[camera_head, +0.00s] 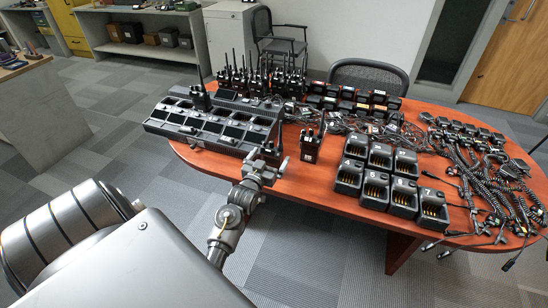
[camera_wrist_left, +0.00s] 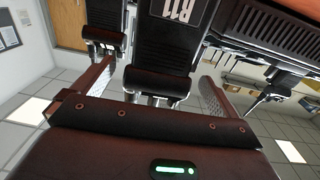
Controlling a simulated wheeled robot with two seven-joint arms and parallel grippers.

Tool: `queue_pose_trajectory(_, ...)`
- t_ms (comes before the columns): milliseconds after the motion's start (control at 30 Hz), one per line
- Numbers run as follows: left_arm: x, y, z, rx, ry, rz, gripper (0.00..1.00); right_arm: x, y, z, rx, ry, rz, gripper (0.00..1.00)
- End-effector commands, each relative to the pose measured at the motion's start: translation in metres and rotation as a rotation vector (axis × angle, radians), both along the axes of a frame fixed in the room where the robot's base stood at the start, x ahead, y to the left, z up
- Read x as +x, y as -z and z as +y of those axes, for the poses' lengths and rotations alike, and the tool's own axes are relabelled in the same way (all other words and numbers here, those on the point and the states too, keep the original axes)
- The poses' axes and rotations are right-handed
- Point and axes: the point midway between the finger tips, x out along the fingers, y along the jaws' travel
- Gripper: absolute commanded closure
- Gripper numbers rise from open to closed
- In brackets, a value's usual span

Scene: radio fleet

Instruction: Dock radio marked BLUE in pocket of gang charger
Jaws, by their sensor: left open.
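The long black gang charger (camera_head: 198,138) lies at the left end of the table, with several pockets in rows; one radio (camera_head: 199,99) stands upright in its back row. My left gripper (camera_head: 267,159) is open near the charger's front right corner. Another radio (camera_head: 310,148) stands on the table just right of the gripper. I cannot read the word BLUE on any radio. My right gripper is out of view.
Several radios (camera_head: 262,84) stand behind the charger. Numbered single chargers (camera_head: 376,190) fill the table's front right. Coiled-cord microphones (camera_head: 492,180) and loose cables crowd the right end. A bare strip of the table (camera_head: 290,187) shows at the front edge.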

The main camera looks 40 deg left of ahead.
Motion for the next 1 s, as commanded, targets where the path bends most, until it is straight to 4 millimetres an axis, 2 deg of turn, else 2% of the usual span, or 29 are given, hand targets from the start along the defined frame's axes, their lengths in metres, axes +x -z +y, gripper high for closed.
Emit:
queue_pose_trajectory(200,0.028,-0.007,0.008,0.001,0.0,-0.002,0.02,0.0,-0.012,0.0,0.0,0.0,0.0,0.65)
queue_pose_trajectory(333,0.043,-0.004,0.012,-0.001,0.0,0.0,0.02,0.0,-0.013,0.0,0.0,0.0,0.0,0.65)
queue_pose_trajectory(667,0.049,-0.003,0.014,0.001,0.0,-0.001,0.02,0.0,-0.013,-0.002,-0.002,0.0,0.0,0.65)
queue_pose_trajectory(1000,0.049,-0.003,0.014,0.001,0.0,0.0,0.46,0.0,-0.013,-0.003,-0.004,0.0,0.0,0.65)
